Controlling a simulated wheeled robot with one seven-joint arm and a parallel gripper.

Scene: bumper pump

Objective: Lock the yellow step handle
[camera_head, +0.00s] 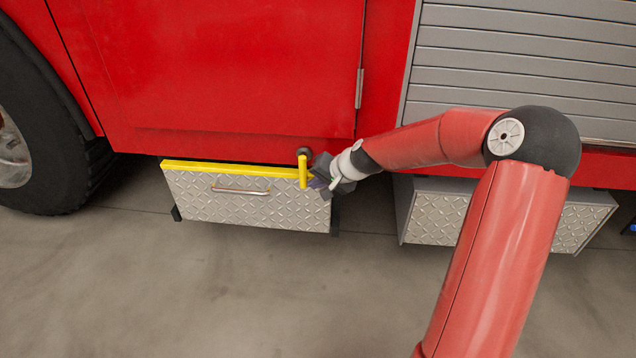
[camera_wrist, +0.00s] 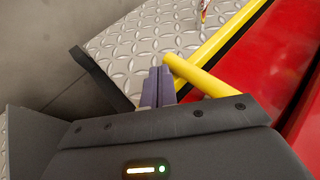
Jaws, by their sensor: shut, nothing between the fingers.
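The yellow step handle (camera_head: 303,171) is a short bar with a dark round knob at its top, near the right end of the step. It stands upright across the yellow top edge in the head view. In the wrist view the yellow handle (camera_wrist: 197,76) runs diagonally past my fingers. The step (camera_head: 235,199) is a diamond-plate box front under the red truck body. My gripper (camera_head: 318,181) is just right of the handle, and also shows in the wrist view (camera_wrist: 159,72). Its fingers are closed together and empty beside the handle; I cannot tell whether they touch it.
A silver grab bar (camera_head: 240,190) is on the step's front. A second diamond-plate box (camera_head: 437,217) stands to the right, behind my arm. A black wheel (camera_head: 45,125) is at the left. The floor (camera_head: 200,290) in front of the step is clear.

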